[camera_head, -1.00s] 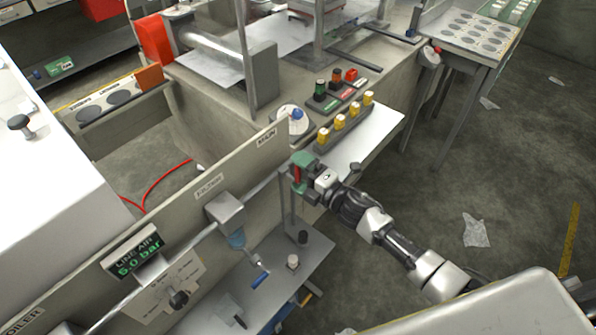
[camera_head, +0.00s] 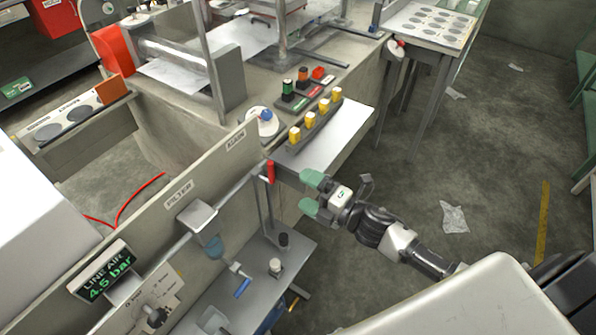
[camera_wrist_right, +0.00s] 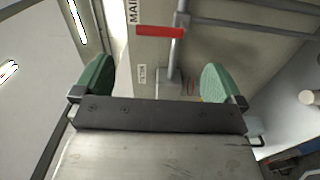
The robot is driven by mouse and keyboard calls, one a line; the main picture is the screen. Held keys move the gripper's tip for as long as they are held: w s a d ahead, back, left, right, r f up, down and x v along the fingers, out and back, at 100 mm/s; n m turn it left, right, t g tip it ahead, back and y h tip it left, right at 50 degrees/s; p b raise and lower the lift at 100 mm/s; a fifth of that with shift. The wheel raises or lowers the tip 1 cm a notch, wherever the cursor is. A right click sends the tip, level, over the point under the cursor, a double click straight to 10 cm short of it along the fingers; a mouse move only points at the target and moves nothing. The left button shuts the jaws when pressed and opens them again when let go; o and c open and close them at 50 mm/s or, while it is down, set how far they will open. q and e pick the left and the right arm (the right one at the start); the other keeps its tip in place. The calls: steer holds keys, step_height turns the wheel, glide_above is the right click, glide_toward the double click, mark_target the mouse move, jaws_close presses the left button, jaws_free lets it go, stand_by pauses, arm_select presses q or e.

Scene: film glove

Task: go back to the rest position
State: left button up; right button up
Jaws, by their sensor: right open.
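My right gripper (camera_head: 312,192) is open and empty in the head view, with its green-padded fingers apart. It is in the air to the right of a red valve handle (camera_head: 270,171) on the grey air pipe, clear of it. In the right wrist view the handle (camera_wrist_right: 160,31) lies beyond the two open fingers (camera_wrist_right: 158,82), crosswise to the pipe. My left gripper is not in view.
A white shelf (camera_head: 345,129) with yellow-topped pieces (camera_head: 310,119) is just behind the gripper. The air display (camera_head: 104,271) reads 4.5 bar. A lower grey bench (camera_head: 215,290) holds small items. Open floor with a crumpled sheet (camera_head: 454,217) is at right.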

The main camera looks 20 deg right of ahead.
steer(key=s+d+f+m+g+h, duration=0.25)
steer(key=s+f+m, duration=0.2)
steer(key=f, duration=0.55)
steer(key=s+d+f+m+g+h, duration=0.1)
steer(key=s+d+f+m+h, duration=0.3)
steer(key=f, duration=0.6)
steer(key=s+d+f+m+g+h, duration=0.1)
steer(key=s+f+m+g+h, duration=0.15)
steer(key=f+m, duration=0.55)
steer(key=s+a+f+m+g, duration=0.1)
steer(key=s+f+m+g, duration=0.1)
steer(key=s+f, duration=0.3)
steer(key=s+a+f+m+g, duration=0.1)
steer(key=s+f, duration=0.5)
steer(key=s, duration=0.8)
steer(key=s+a+f+m+g+h, duration=0.1)
steer(key=s+f+g, duration=0.4)
steer(key=s, duration=0.5)
steer(key=shift+s+a+f+m, duration=0.25)
steer(key=shift+a+f+m, duration=0.5)
steer(key=shift+a+m, duration=0.15)
